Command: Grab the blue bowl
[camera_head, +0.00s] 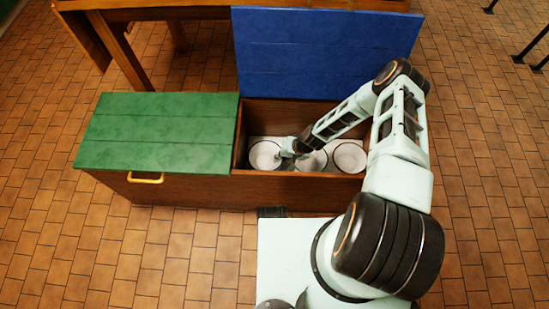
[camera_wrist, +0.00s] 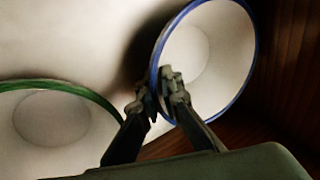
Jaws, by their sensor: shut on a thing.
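The blue bowl, white with a blue rim (camera_wrist: 215,45), is at the upper right of the wrist view. My gripper (camera_wrist: 157,98) is shut on its rim, with one finger inside the bowl and one outside. In the head view my gripper (camera_head: 285,151) is at the right edge of the leftmost bowl (camera_head: 263,156), inside the open half of a wooden chest. Rim colours are hard to tell there. The bowl appears still down in the chest.
A green-rimmed bowl (camera_wrist: 50,118) is close by on the left. The head view shows a middle bowl (camera_head: 312,165), partly hidden by my arm, and a right bowl (camera_head: 350,157). Wooden chest walls (camera_head: 305,185) surround them. The blue lid (camera_head: 315,55) stands open; the green lid (camera_head: 155,132) is closed.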

